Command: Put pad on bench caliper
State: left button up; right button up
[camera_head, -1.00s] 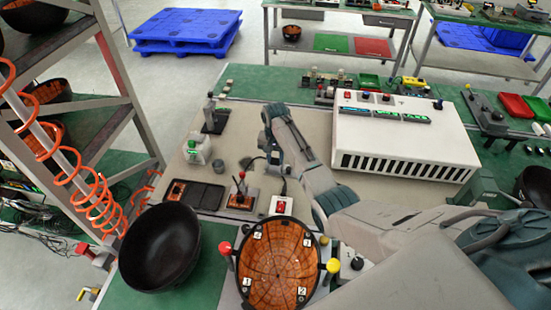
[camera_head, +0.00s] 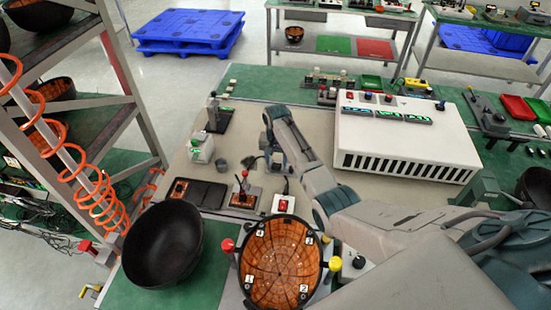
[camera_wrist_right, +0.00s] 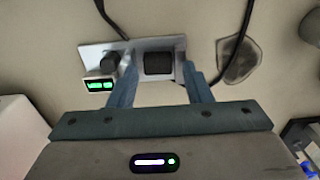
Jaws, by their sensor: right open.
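My right gripper (camera_head: 276,166) is low over the middle of the bench and mostly covers what is under it in the head view. In the right wrist view its two fingers (camera_wrist_right: 158,74) are apart, with a black square piece (camera_wrist_right: 158,63), which may be the pad, between them. That piece lies on a silver plate with a black knob and a green-lit display, which looks like the bench caliper (camera_wrist_right: 104,64). I cannot tell whether the fingers touch the black piece. A grey flat patch (camera_wrist_right: 240,62) lies beside the plate. My left gripper is not in view.
A white slotted box (camera_head: 405,140) stands right of the gripper. A black bowl (camera_head: 162,245) and a round orange board (camera_head: 280,262) are in front. Black cables run near the plate.

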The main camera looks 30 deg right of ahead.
aim_at(278, 164)
jog(key=shift+s+d+f, duration=0.2)
jog(key=shift+s+f, duration=0.15)
jog(key=shift+r, duration=0.2)
notch_tip(278, 164, up, 13)
jog(key=b, duration=0.3)
jog(key=shift+w+b, duration=0.2)
jog(key=shift+b, duration=0.1)
